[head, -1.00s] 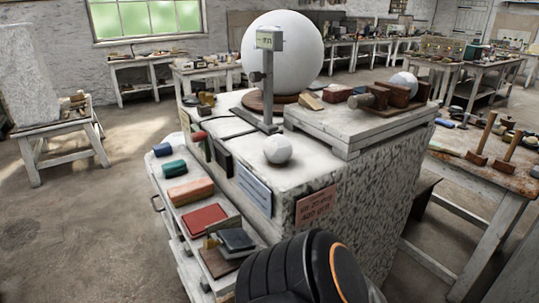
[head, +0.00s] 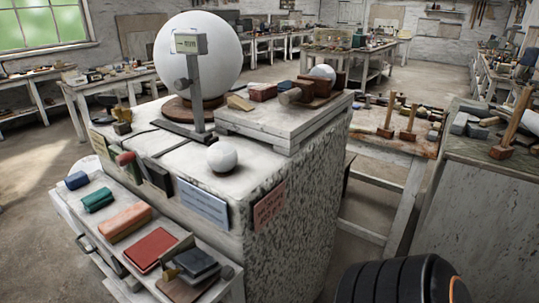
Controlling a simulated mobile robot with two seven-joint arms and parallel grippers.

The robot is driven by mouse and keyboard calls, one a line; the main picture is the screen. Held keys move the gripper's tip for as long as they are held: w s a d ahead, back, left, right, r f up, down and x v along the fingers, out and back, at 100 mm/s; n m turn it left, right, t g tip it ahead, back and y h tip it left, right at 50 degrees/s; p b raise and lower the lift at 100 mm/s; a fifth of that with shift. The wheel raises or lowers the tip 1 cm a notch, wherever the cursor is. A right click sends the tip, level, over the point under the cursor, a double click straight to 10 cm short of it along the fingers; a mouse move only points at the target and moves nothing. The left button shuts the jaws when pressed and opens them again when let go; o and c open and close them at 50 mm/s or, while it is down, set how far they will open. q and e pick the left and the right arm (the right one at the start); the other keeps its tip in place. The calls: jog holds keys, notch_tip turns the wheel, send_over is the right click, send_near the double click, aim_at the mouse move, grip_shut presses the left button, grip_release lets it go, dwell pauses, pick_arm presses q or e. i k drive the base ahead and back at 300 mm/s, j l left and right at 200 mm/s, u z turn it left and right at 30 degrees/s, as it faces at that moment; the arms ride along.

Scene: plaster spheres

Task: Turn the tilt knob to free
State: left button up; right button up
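A large white sphere (head: 197,58) rests on a round wooden base (head: 190,108) on the stone block. In front of it stands a grey metal post (head: 198,100) with a small box-shaped head (head: 190,43) carrying a pale green display. A dark round knob (head: 181,85) sticks out from the left side of the post. I cannot read any marking on it, nor tell its setting. It may be the tilt knob. Neither gripper shows. A black ribbed part of my arm with an orange ring is at the bottom right, well apart from the post.
A small faceted ball (head: 222,157) lies near the block's front edge. A wooden clamp (head: 318,88) with a small white ball sits on a raised slab (head: 285,120). Coloured blocks (head: 125,222) line a lower shelf. A tool table (head: 390,143) stands right.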

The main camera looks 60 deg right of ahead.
aim_at(227, 272)
jog(key=i+j+z, duration=0.1)
jog(key=z, duration=0.35)
jog(key=i+j+z, duration=0.1)
jog(key=z, duration=0.35)
jog(key=j+z, duration=0.15)
jog(key=z, duration=0.3)
jog(key=i+j, duration=0.05)
